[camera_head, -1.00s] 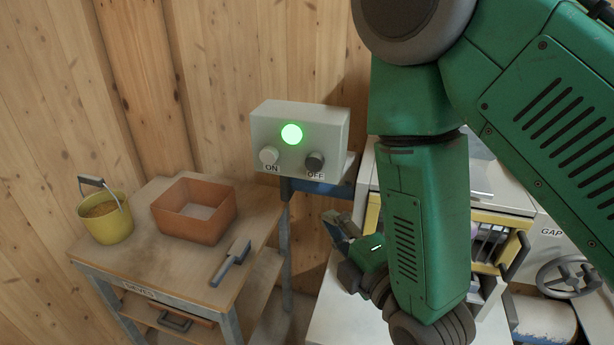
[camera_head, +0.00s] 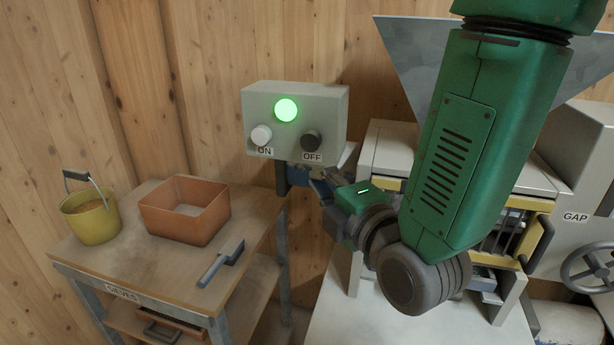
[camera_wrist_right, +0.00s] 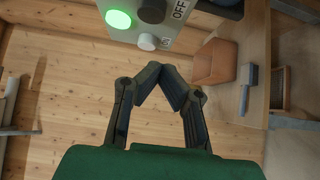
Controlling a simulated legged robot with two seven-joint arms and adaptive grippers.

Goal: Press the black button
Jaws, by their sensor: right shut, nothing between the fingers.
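The black button (camera_head: 311,139) sits above the OFF label on a grey control box (camera_head: 334,105). The white button (camera_head: 261,135) is at its left above ON, and a green lamp (camera_head: 286,110) glows above them. In the right wrist view the black button (camera_wrist_right: 152,11) is at the top edge. My right gripper (camera_head: 318,178) is just below the box, near the OFF side, apart from the black button as far as I can see. In the right wrist view its fingertips (camera_wrist_right: 172,84) meet with nothing between them. My left gripper is not in view.
A wooden table (camera_head: 143,262) at left holds a yellow bucket (camera_head: 92,222), an orange bin (camera_head: 184,222) and a scraper-like tool (camera_head: 221,263). A machine with a handwheel (camera_head: 590,275) stands at right. A wooden wall is behind the box.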

